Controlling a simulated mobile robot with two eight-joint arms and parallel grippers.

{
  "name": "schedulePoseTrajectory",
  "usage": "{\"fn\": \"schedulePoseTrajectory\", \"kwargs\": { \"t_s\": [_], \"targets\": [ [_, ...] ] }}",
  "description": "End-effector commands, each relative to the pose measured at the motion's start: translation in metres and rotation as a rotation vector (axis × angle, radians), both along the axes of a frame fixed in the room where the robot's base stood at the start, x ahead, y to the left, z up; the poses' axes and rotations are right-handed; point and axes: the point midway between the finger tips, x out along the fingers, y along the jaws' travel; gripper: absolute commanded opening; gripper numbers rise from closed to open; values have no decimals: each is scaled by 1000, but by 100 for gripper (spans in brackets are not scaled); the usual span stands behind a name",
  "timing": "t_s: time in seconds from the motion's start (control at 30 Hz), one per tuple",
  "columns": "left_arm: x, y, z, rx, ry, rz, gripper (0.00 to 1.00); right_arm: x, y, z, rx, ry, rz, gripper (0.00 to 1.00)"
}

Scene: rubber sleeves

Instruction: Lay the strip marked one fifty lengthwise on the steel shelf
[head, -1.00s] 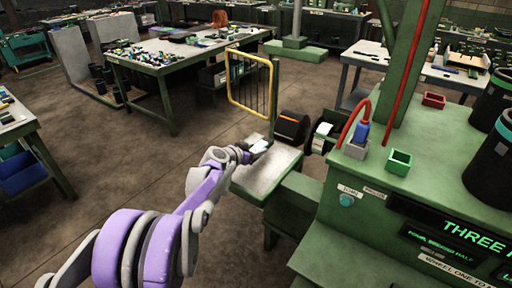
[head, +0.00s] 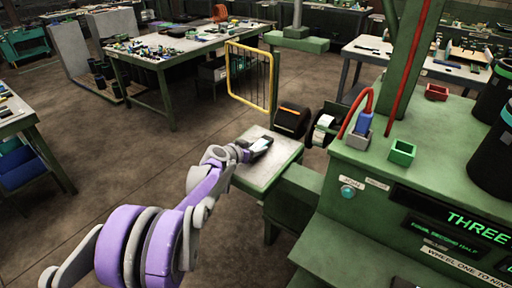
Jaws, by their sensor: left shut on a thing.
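The steel shelf (head: 268,170) is a small grey metal plate on the left side of the green machine. My left arm reaches in from the bottom left, and my left gripper (head: 256,147) is over the back part of the shelf. It is shut on a pale strip (head: 262,143), which shows only as a small light piece at the fingers. Its marking is too small to read. I cannot tell whether the strip touches the shelf. My right gripper is not in view.
The green machine (head: 350,225) fills the right side. Dark rollers (head: 291,122) stand just behind the shelf, and a yellow guard frame (head: 249,76) is beyond it. The floor left of the shelf is clear.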

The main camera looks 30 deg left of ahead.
Motion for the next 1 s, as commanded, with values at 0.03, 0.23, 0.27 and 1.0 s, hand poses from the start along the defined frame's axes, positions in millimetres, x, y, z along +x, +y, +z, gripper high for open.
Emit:
{"fn": "schedulePoseTrajectory", "kwargs": {
  "t_s": [0.03,0.23,0.27,1.0],
  "targets": [
    [0,0,-2,0,0,0,0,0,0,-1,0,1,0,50],
    [0,0,-6,0,0,0,0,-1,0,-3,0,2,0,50],
    [0,0,-6,0,0,0,0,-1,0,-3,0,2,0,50],
    [-16,2,0,1,0,3,90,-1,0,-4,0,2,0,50]
  ]
}}
